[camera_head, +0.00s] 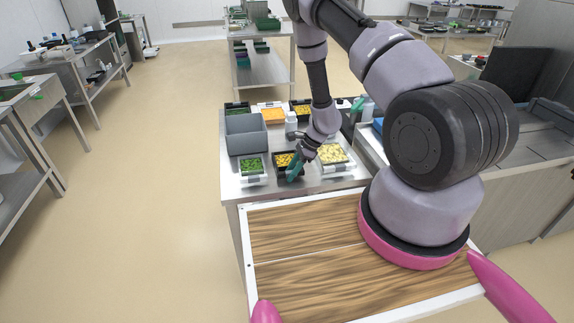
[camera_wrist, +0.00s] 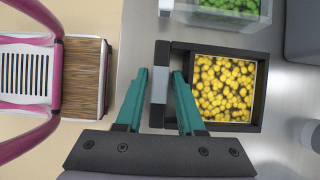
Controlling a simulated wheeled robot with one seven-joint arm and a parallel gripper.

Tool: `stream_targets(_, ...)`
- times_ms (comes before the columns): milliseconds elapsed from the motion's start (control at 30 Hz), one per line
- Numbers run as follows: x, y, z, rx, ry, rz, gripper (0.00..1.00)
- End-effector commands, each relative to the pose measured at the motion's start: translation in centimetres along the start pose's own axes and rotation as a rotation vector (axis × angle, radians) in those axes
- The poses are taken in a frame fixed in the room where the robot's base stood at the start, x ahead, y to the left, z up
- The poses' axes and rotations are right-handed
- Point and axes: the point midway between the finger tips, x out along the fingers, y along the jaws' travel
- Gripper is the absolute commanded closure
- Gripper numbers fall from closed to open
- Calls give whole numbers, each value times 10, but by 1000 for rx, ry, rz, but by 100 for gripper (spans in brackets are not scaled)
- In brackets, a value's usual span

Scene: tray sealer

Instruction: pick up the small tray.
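A small black tray (camera_wrist: 255,92) filled with yellow pieces lies under my gripper in the wrist view. A pale grey strip runs along its near wall. The tray also shows on the steel table in the head view (camera_head: 279,170), partly hidden by my gripper. My gripper (camera_wrist: 160,72) has teal fingers, one on each side of the wall with the grey strip. They look open, with a small gap to the strip on both sides. In the head view my gripper (camera_head: 294,168) points down at this tray.
A tray of green pieces (camera_head: 252,181) stands left of the black tray, and a clear tray of pale yellow pieces (camera_head: 333,172) stands right. A grey bin (camera_head: 246,142), a white bottle (camera_head: 291,122) and several other trays stand behind. A wooden-topped surface (camera_head: 310,285) is in front.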

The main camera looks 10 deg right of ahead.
Motion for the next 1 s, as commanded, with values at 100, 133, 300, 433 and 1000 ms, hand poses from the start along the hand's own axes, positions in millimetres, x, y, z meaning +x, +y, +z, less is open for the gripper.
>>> stream_targets(100, 0, 0, 0, 0, 0, 0, 82)
stream_targets(133, 0, 0, 0, 0, 0, 0, 93)
stream_targets(300, 0, 0, 0, 0, 0, 0, 100)
stream_targets(433, 0, 0, 0, 0, 0, 0, 100)
stream_targets(1000, -66, -1, 38, -2, -1, -3, 100)
